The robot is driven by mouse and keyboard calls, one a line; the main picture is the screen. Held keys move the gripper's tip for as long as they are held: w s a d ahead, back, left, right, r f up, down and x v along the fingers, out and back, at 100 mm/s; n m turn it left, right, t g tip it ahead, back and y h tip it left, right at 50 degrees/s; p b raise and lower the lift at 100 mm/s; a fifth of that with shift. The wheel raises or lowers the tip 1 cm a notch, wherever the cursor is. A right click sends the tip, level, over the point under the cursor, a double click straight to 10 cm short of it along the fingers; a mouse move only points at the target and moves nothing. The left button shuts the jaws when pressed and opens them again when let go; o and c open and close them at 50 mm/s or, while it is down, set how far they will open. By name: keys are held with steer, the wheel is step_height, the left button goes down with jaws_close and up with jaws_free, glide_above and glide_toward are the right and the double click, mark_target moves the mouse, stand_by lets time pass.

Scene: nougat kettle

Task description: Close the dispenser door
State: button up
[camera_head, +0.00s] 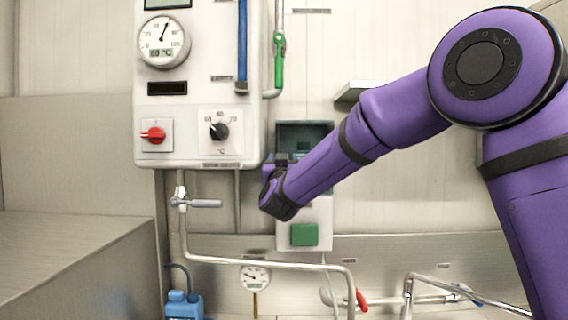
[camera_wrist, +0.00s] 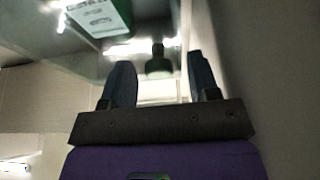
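The dispenser (camera_head: 318,212) is a pale box on the back wall with a green square (camera_head: 304,234) low on its front. At its top is a dark grey-green recess or raised panel (camera_head: 303,130); I cannot tell for sure which part is the door. My gripper (camera_head: 283,158) is in front of the dispenser's left side, and my arm covers much of the box. In the wrist view my gripper (camera_wrist: 160,80) has its two fingers well apart. A dark green knob-like piece (camera_wrist: 158,62) shows between them, apparently beyond the tips. No grip on anything is visible.
A control box (camera_head: 200,90) with a gauge and knobs hangs left of the dispenser. Pipes (camera_head: 270,260) with a red-handled valve (camera_head: 361,300) run below. A small shelf (camera_head: 355,90) is at upper right. A green labelled item (camera_wrist: 100,15) shows in the wrist view.

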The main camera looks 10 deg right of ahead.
steer(key=v, duration=1)
steer(key=shift+s, duration=0.35)
steer(key=s+d+f+g+y, duration=0.1)
steer(key=s+d+f+g, duration=0.2)
steer(key=s, duration=0.9)
steer(key=s+d+f+n+g+y, duration=0.1)
steer(key=s+d+f+g, duration=0.3)
steer(key=s+d+g, duration=0.4)
steer(key=s+d+f+g+y, duration=0.1)
steer(key=s+d+f+g, duration=0.2)
steer(key=s+d+g, duration=0.3)
steer(key=s+d, duration=0.5)
steer(key=s, duration=0.5)
steer(key=shift+s+f+n+y, duration=0.15)
steer(key=shift+f+n+y, duration=0.15)
steer(key=shift+f+n, duration=0.1)
